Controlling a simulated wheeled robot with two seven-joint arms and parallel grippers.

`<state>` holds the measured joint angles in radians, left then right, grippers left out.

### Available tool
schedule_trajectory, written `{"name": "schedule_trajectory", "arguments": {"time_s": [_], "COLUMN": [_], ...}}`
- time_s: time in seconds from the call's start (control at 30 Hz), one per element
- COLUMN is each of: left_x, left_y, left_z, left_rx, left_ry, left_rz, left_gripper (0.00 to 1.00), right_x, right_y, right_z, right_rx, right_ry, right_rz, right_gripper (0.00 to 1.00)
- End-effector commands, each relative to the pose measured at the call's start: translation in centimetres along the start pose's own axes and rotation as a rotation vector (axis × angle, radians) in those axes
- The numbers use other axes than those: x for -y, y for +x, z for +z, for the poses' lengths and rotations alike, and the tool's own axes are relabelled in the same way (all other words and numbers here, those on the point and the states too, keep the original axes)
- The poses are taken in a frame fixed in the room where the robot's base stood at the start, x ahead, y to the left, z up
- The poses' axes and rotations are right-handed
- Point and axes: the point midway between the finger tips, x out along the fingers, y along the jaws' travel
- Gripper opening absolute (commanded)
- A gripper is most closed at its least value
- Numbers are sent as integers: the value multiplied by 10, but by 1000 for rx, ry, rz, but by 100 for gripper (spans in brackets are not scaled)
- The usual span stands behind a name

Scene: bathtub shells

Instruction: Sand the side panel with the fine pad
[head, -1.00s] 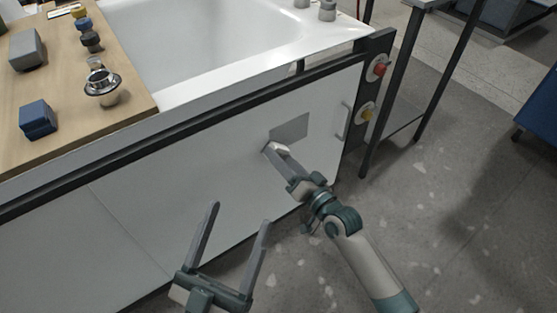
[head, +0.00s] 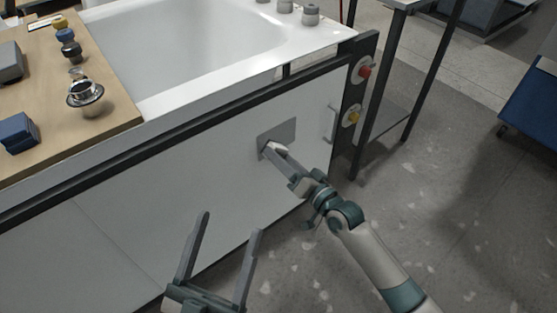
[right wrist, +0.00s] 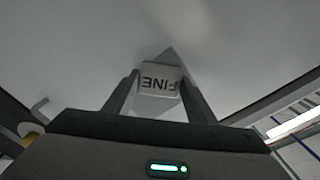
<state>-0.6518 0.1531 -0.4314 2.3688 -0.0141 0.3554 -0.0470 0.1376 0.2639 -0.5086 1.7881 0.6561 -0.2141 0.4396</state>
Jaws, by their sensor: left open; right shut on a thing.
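The white side panel (head: 150,225) is the upright face below the tub rim. A grey patch (head: 284,130) is on it, toward its right end. My right gripper (head: 275,153) is shut on the fine pad, a pale block marked FINE in the right wrist view (right wrist: 160,80). The pad is at the lower left part of the patch and looks to be against the panel; exact contact is hard to tell. My left gripper (head: 229,224) is open and empty, low in front of the panel.
A wooden board (head: 105,122) across the tub holds a blue block (head: 18,133), a grey block (head: 10,62) and a metal drain fitting (head: 85,93).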

Motion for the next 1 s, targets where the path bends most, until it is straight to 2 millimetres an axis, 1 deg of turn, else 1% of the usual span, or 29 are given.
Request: {"name": "schedule_trajectory", "arguments": {"time_s": [0.2, 0.4, 0.77, 1.0], "left_x": [0, 1, 1, -1], "left_y": [-2, -3, -3, 4], "left_z": [5, 7, 6, -6], "left_rx": [-1, -1, -1, -1], "left_ry": [0, 0, 0, 0], "left_rz": [1, 1, 1, 1], "left_gripper": [70, 70, 70, 70], "right_x": [-12, -19, -19, -9], "right_y": [1, 2, 2, 1], "right_z": [-11, -18, -21, -30], "right_rx": [0, 0, -2, -3], "right_ry": [-2, -2, -1, -1], "right_rz": [0, 1, 1, 0], "right_gripper": [33, 33, 33, 33]}}
